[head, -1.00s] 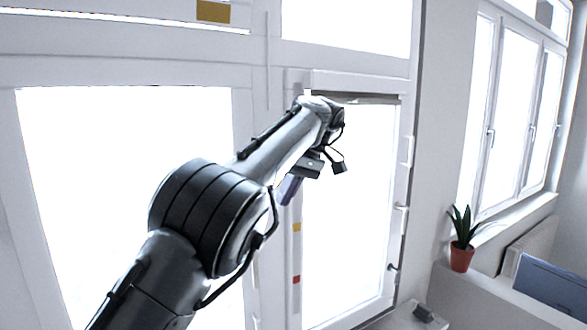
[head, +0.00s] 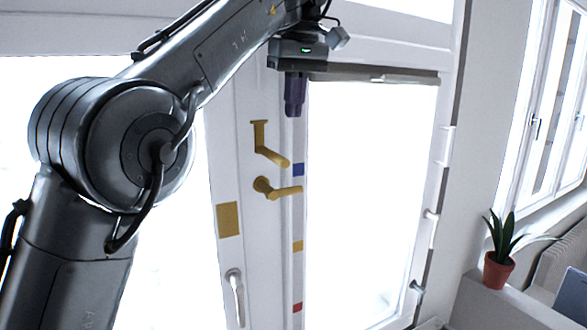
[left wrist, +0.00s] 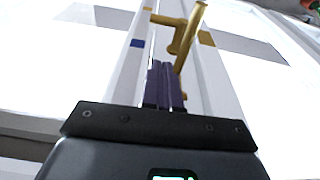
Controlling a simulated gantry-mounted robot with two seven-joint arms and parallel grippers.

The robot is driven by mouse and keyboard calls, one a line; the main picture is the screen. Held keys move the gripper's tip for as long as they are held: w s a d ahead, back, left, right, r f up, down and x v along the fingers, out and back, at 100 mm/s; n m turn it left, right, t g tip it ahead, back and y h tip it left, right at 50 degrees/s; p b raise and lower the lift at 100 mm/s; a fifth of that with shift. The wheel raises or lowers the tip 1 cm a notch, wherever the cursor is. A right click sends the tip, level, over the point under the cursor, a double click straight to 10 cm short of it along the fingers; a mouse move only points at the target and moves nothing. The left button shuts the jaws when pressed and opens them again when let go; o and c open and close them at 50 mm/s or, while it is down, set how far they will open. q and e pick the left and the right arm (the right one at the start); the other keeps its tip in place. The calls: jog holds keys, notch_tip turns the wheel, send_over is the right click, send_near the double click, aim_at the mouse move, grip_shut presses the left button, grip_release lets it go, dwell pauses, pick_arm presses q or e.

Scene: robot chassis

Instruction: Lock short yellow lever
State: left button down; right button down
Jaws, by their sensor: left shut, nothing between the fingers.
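Two yellow levers are on the white window frame in the head view. The upper lever (head: 270,155) slopes down to the right from its mount. The lower lever (head: 284,190) points right, nearly level. Which one is the short lever I cannot tell for sure. My left gripper (head: 294,112) is shut and empty, its purple fingers pointing down, above and right of the upper lever and apart from it. In the left wrist view the shut fingers (left wrist: 164,104) are in front of both yellow levers. My right gripper is not in view.
The window sash (head: 303,225) carries blue, yellow and red marks. A white handle (head: 236,285) is on the frame below the levers. A potted plant (head: 498,268) stands on a ledge at the right. The space around the levers looks free.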

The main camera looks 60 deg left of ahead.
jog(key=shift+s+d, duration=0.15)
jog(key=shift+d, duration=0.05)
pick_arm(q)
jog(key=shift+f, duration=0.2)
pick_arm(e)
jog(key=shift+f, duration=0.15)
